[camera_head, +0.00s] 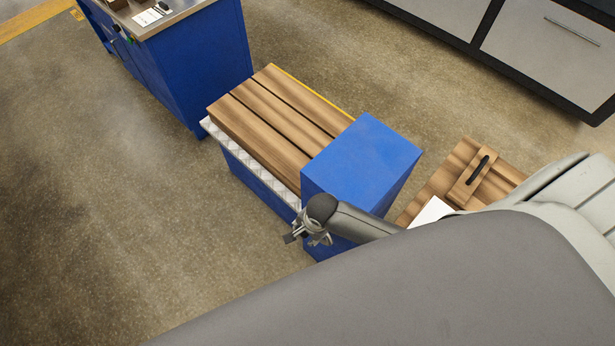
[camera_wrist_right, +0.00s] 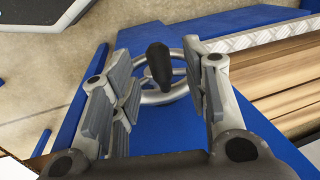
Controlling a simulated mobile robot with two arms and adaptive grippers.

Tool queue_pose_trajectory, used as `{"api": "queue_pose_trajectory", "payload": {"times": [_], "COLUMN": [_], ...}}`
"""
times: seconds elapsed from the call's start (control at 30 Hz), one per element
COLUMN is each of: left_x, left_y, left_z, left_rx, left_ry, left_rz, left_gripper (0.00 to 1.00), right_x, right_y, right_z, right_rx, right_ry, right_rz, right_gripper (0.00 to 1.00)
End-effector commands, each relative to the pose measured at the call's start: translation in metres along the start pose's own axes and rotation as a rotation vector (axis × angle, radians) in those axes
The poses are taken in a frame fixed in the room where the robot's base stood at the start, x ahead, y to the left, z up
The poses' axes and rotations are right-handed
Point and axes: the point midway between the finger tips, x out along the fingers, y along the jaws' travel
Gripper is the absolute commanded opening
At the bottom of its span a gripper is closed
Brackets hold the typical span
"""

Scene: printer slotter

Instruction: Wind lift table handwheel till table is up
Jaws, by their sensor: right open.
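The handwheel (camera_wrist_right: 177,92) is a grey metal ring with a black knob (camera_wrist_right: 158,64), on the blue side of the lift table, in the right wrist view. My right gripper (camera_wrist_right: 157,85) is open, its fingers on either side of the knob with gaps showing; I see no contact. In the head view the right gripper (camera_head: 308,231) is by the front face of the blue housing (camera_head: 365,160), and the arm hides the wheel. The lift table's top (camera_head: 275,115) carries wooden slats beside the housing. My left gripper is not in view.
A blue cabinet (camera_head: 190,70) with a metal top stands behind the lift table. A wooden surface with a black handle (camera_head: 478,170) is to the right, partly hidden by my arm. Grey drawers (camera_head: 550,50) stand at the back right. The floor (camera_head: 110,190) on the left is clear.

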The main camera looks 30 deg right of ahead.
Motion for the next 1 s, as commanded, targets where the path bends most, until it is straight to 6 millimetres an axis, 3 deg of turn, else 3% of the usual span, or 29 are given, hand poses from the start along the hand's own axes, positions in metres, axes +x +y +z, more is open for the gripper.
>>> {"api": "queue_pose_trajectory", "payload": {"times": [0.2,0.53,0.83,1.0], "left_x": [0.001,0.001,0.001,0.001], "left_y": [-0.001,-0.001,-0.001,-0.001], "left_z": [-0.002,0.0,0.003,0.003], "left_rx": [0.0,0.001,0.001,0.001], "left_ry": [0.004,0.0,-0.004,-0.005], "left_rz": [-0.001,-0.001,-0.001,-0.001], "left_gripper": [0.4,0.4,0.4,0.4], "right_x": [0.015,0.016,0.016,0.016], "right_y": [0.0,0.0,0.001,0.001], "right_z": [0.0,0.0,0.0,0.0], "right_rx": [0.0,0.0,0.0,0.0], "right_ry": [0.001,0.0,0.0,0.001], "right_rz": [0.001,0.0,0.001,0.001], "right_gripper": [0.42,0.41,0.03,0.0]}}
